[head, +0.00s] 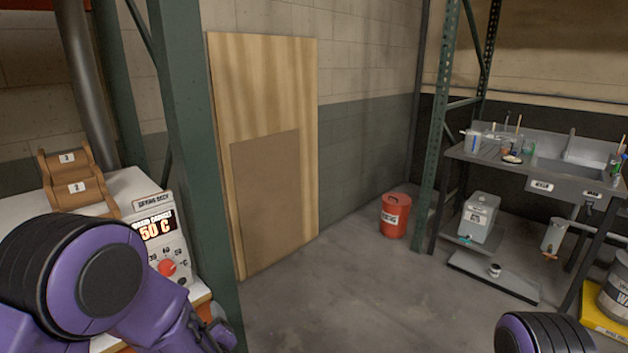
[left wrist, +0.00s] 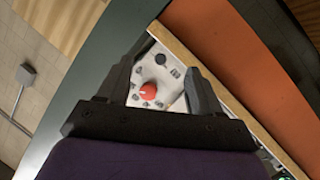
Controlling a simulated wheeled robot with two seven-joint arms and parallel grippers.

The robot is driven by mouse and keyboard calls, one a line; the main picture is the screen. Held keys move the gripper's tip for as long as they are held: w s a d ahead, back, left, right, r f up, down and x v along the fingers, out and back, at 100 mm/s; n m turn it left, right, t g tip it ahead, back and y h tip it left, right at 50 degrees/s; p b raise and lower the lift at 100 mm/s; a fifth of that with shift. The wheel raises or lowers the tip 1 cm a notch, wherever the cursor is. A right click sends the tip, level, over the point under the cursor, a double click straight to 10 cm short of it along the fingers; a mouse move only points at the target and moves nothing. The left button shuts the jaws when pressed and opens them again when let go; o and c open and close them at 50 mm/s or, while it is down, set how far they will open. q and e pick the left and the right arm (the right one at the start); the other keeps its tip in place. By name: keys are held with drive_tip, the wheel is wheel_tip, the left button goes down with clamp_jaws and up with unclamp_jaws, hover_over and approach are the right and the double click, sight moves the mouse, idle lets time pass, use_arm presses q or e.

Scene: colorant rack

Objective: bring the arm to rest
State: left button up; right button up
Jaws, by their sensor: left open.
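My left arm (head: 110,275), purple with black joints, reaches in from the lower left of the head view. It covers part of the drying deck's front. In the left wrist view my left gripper (left wrist: 162,84) is open, its two dark fingers apart with nothing held. Between them shows the drying deck's pale panel with a red knob (left wrist: 153,88); I cannot tell how far off it is. In the head view the drying deck (head: 160,232) reads 50 C, and the red knob (head: 167,268) is uncovered. Part of my right arm shows at the bottom right; its gripper is out of view.
A green rack post (head: 200,160) stands right beside the drying deck. A wooden rack (head: 75,183) with numbered tags sits on the deck. A red bin (head: 395,215) and a sink bench (head: 530,180) stand farther right. The middle floor is clear.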

use_arm(q)
drive_tip(key=s+f+m+g+h, duration=0.4)
drive_tip(key=s+f, duration=0.6)
drive_tip(key=f, duration=0.4)
drive_tip(key=s+a+f+m+g, duration=0.1)
drive_tip(key=s+f+g, duration=0.2)
drive_tip(key=s, duration=0.8)
drive_tip(key=s+a+f+m+g, duration=0.1)
drive_tip(key=s+a+f+g, duration=0.1)
drive_tip(key=s+f, duration=0.6)
drive_tip(key=s+g, duration=0.1)
drive_tip(key=s, duration=0.1)
drive_tip(key=shift+s+h, duration=0.4)
